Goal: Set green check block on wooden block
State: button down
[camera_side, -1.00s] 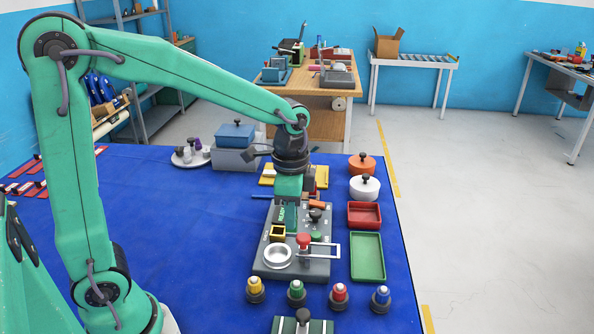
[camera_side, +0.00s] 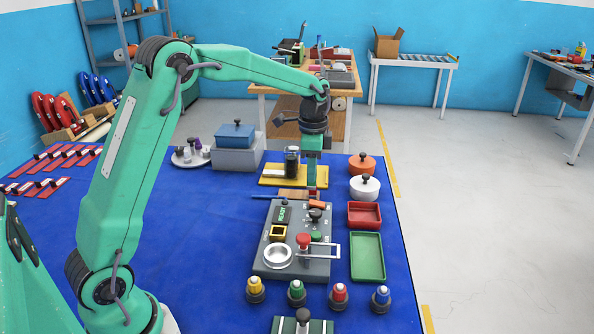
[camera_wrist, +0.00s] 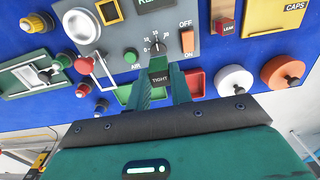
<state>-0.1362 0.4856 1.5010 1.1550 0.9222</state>
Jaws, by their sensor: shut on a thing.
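My gripper (camera_wrist: 160,88) is shut on the green check block (camera_wrist: 159,66), which shows a "TIGHT" label between the fingers in the wrist view. In the side view my gripper (camera_side: 311,183) points down near the back edge of the grey panel, above or close to the wooden block (camera_side: 294,194). The side view does not show the held block clearly, and I cannot tell whether it touches anything. The wooden block also shows at the top of the wrist view (camera_wrist: 227,8), with a red labelled block (camera_wrist: 223,27) at it.
The grey panel (camera_side: 262,257) has a knob, a metal ring, an orange switch and a red button. A yellow tray (camera_side: 273,180) lies behind the wooden block. Lidded pots (camera_side: 364,188) and red and green trays (camera_side: 367,257) line the right.

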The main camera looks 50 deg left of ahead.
jog(key=w+a, duration=0.1)
jog(key=a, duration=0.1)
jog(key=w+a+f, duration=0.1)
jog(key=a, duration=0.1)
jog(key=shift+w, duration=0.4)
jog(key=shift+w+a+f, duration=0.3)
jog(key=shift+a+f, duration=1.5)
jog(key=shift+a, duration=0.1)
jog(key=shift+w+a+f, duration=0.25)
jog(key=shift+a+f, duration=1.6)
jog(key=shift+a, duration=0.05)
jog(key=shift+w+a+f, duration=0.3)
jog(key=shift+a+f, duration=1.5)
jog(key=shift+a, duration=0.1)
jog(key=shift+f, duration=0.15)
jog(key=c, duration=1.3)
grip_release()
jog(key=shift+o, duration=0.2)
notch_tip(320, 180, up, 12)
